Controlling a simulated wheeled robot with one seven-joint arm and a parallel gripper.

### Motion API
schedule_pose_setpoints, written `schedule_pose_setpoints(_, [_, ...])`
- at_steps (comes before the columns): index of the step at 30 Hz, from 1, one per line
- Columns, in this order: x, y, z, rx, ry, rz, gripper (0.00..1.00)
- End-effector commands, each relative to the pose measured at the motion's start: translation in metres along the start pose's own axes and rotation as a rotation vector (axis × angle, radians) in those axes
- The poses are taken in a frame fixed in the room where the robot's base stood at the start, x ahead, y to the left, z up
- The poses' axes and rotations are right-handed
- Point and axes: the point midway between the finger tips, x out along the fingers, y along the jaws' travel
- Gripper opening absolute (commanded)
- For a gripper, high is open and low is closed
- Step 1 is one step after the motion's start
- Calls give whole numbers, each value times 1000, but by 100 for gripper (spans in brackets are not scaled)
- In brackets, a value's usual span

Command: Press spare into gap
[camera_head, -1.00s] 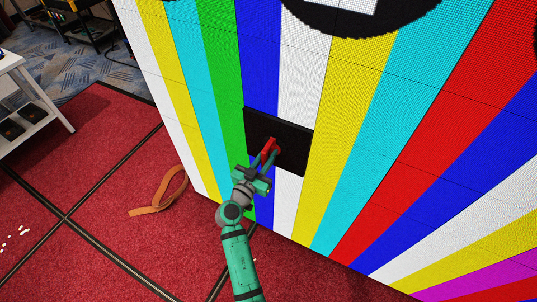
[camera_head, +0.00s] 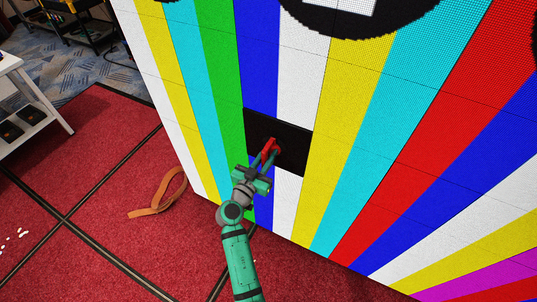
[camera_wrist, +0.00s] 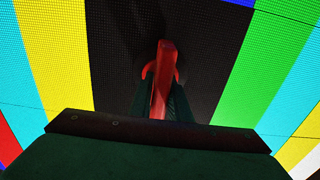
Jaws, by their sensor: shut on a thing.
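The spare (camera_head: 293,148) is a black, unlit panel on the video wall, across the blue and white stripes. In the head view its edges look about level with the lit panels around it, and no open gap shows. In the wrist view the spare (camera_wrist: 122,50) fills the dark band between yellow and green. My gripper (camera_head: 268,153) is shut on a red handle-like piece (camera_wrist: 164,62) at the spare's face. The green fingers (camera_wrist: 160,100) lie either side of it. Whether the red piece is fixed to the spare is hard to tell.
The lit video wall (camera_head: 330,110) stretches up and to the right. An orange strap (camera_head: 160,198) lies on the red carpet (camera_head: 90,235) to the left. A white shelf (camera_head: 38,112) stands at the far left. The carpet between is mostly clear.

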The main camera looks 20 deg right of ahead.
Motion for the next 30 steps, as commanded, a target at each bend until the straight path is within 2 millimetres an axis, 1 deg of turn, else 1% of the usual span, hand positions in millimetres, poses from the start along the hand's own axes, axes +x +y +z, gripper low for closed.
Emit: schedule_pose_setpoints(30, [6,0,-2,1,3,0,0])
